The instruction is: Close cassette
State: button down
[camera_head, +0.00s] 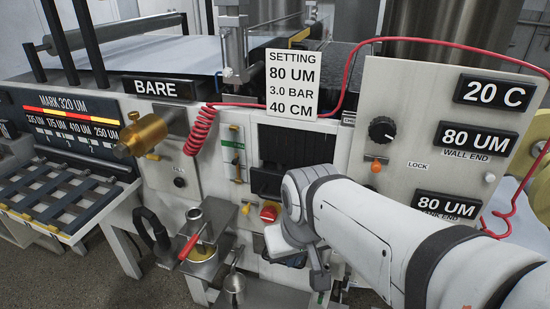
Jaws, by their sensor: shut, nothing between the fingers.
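A dark, ribbed, slotted unit (297,146), which looks like the cassette, is set in the white machine front below the setting card. A black box-like piece (266,183) sticks out at its lower left. I cannot tell for sure whether it is open or closed, and my white arm covers its lower right. My gripper (319,281) is shut and empty. It points down, below and to the right of the slotted unit and apart from it. Its fingertips are small and partly hard to make out.
A red button (268,213) and a yellow knob sit just left of my arm. A brass cylinder (140,135) and a coiled red hose (201,130) stick out at left. A metal cup (201,260) with a red-handled tool stands below. A display panel (440,140) is at right.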

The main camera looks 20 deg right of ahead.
aim_at(266, 183)
jog(key=z, duration=2)
jog(key=k, duration=1.25)
jog(key=u, duration=1.3)
jog(key=i, duration=1)
jog(key=u, duration=0.05)
